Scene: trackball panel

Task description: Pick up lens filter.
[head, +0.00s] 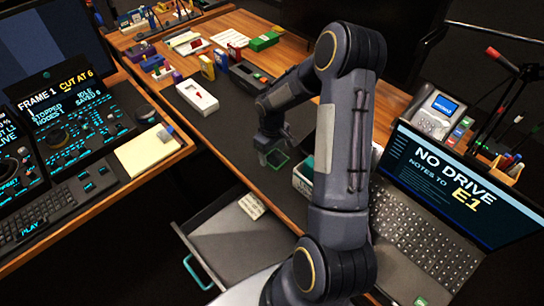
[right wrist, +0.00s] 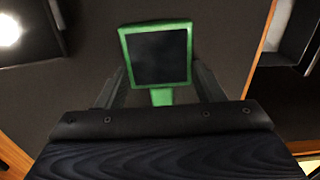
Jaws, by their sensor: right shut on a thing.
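The lens filter (head: 278,159) is a small square green frame with a dark pane and a short green tab. In the head view it is at the tip of my right gripper (head: 272,146), over the dark strip of the desk. In the right wrist view the filter (right wrist: 158,57) lies between the two fingers of my right gripper (right wrist: 160,88), which are shut on it. The gap between the filter and the desk top cannot be judged. My left gripper is not in view.
An open drawer (head: 228,236) holds a pale card. A green and white box (head: 303,178) stands right of the gripper, partly behind my arm. A laptop (head: 430,230) is at the right. A white switch box (head: 196,98) and several small items lie farther back.

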